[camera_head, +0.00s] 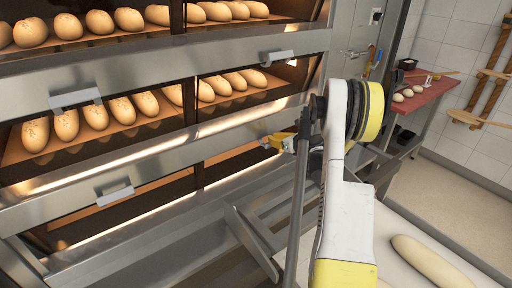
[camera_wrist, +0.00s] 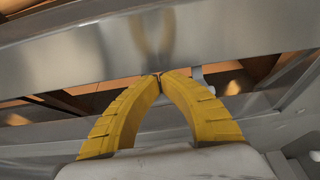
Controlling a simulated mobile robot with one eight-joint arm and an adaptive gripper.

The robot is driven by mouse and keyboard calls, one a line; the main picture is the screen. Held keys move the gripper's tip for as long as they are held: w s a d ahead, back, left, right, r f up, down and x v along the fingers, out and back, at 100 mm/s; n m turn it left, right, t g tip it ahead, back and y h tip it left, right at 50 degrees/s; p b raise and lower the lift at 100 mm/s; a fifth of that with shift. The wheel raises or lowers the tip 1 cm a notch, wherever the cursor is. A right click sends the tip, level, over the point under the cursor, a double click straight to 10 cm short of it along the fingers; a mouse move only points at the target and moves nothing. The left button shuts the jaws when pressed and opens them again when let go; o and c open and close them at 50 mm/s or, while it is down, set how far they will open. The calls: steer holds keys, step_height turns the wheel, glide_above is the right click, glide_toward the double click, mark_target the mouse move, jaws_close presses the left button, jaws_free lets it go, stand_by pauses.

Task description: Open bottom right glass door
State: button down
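The bottom right glass door (camera_head: 228,165) is at the lowest oven deck, with a dark pane and a warm glow behind it. It looks closed. My gripper (camera_head: 275,143) is at the right part of this door's metal front, and my arm hides part of that area. In the wrist view, the two yellow fingers of my gripper (camera_wrist: 160,76) arch together and their tips meet in front of the metal front (camera_wrist: 150,50). A small pale piece (camera_wrist: 197,78), perhaps the door handle, shows just right of the tips. I cannot tell whether the fingers touch it.
The bottom left handle (camera_head: 115,192), middle left handle (camera_head: 75,98) and middle right handle (camera_head: 277,57) stick out from the oven. Loaves lie behind the upper doors. A loaf (camera_head: 432,262) lies on a pale surface at lower right. A red-topped table (camera_head: 425,95) stands behind.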

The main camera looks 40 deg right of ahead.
steer(key=shift+a+f, duration=0.1)
steer(key=shift+f, duration=0.5)
steer(key=d+r+p+v, duration=0.1)
steer(key=v, duration=0.6)
steer(key=shift+a+r+p, duration=0.2)
steer(key=shift+a+p, duration=0.05)
steer(key=shift+p, duration=0.1)
steer(key=shift+r, duration=0.1)
stand_by(0.3)
